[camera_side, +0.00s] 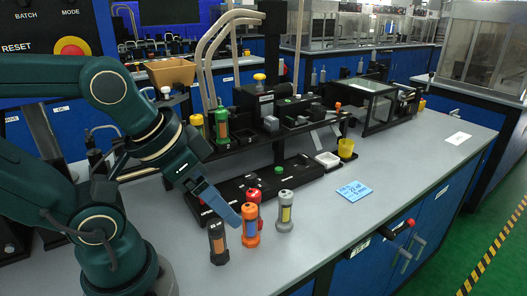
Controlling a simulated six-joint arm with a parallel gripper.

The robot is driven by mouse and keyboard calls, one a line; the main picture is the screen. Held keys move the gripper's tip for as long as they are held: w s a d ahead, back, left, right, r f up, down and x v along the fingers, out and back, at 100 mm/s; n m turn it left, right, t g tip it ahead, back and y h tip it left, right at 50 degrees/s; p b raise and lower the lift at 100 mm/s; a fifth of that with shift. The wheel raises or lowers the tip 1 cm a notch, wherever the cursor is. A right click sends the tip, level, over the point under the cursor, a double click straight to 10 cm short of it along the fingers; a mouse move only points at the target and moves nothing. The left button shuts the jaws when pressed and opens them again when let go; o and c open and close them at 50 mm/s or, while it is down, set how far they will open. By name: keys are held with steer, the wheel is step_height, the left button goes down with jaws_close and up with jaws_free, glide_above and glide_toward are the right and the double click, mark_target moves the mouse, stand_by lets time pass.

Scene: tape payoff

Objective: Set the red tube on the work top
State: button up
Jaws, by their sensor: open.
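The red tube (254,196) shows only its upper part, at the front edge of a low black base (262,183). An orange tube (250,228) stands in front and hides its lower part, so I cannot tell what it rests on. My gripper (233,219) is open and points down to the right. In the picture its tip lies just left of the orange and red tubes. I see nothing held in it. The grey work top (330,225) is under the tubes.
A dark grey tube (217,243) and a light grey tube (285,212) stand upright beside the orange one. A green tube (222,124) stands on the raised black rack. A blue note (354,191) and yellow cup (346,148) lie farther right. The right work top is mostly clear.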

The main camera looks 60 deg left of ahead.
steer(key=n+g+y, duration=0.1)
steer(key=n+y, duration=0.1)
steer(key=n, duration=0.2)
glide_toward(252, 195)
step_height(252, 195, down, 3)
steer(key=s+d, duration=0.1)
steer(key=d, duration=0.1)
steer(key=w+a+f+n, duration=0.2)
steer(key=w+f, duration=0.1)
steer(key=w+a+f+n+g, duration=0.1)
steer(key=f, duration=0.1)
steer(key=shift+w+a+f+y, duration=0.1)
steer(key=shift+w+a+y, duration=0.15)
steer(key=shift+w+y, duration=0.15)
steer(key=shift+n, duration=0.3)
steer(key=shift+x, duration=2.6)
steer(key=shift+c, duration=0.3)
jaws_close()
